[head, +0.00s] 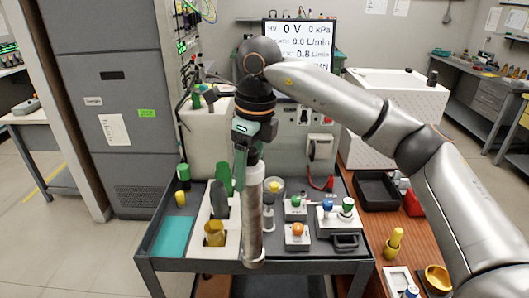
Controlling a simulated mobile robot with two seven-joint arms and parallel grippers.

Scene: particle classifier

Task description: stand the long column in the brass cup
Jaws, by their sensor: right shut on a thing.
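My right gripper (247,148) hangs pointing down over the grey cart and is shut on the upper end of the long column (254,215). The column is a pale metallic tube, held nearly upright. Its lower end overlaps the cart's front edge in the picture; I cannot tell its height above the cart. A brass-coloured cup (214,233) sits in the white holder on the cart, just left of the column, and looks empty. My left gripper is not in view.
The white holder (230,244) also carries a dark grey cylinder (219,200) and a green piece. Right of the column are a clear cylinder with a yellow top (274,187) and valve blocks with coloured knobs (297,232). A brass bowl (437,278) is on the wooden bench.

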